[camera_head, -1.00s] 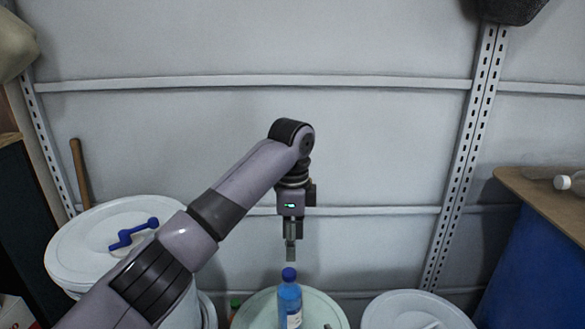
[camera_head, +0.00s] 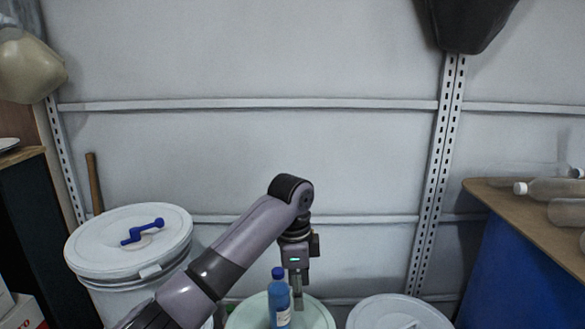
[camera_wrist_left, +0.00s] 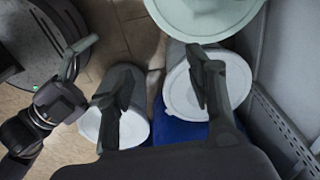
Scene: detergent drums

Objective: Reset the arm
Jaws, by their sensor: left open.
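My left arm reaches in from the lower left of the head view, bent at a dark elbow. Its gripper (camera_head: 299,292) points down just right of a blue bottle (camera_head: 280,306), seemingly behind it. The bottle stands upright on a pale green drum lid (camera_head: 318,318). In the left wrist view the two dark fingers of my left gripper (camera_wrist_left: 160,65) are spread, with nothing between them. The bottle is not seen there. A dark gripper-like part (camera_wrist_left: 62,95) at that view's left looks like my right gripper; its jaw state is unclear.
A white drum (camera_head: 130,240) with a blue handle piece on its lid stands at left. Another white lid (camera_head: 398,315) is right of the green one. A brown board (camera_head: 535,205) with clear bottles sits over a blue barrel (camera_head: 520,270).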

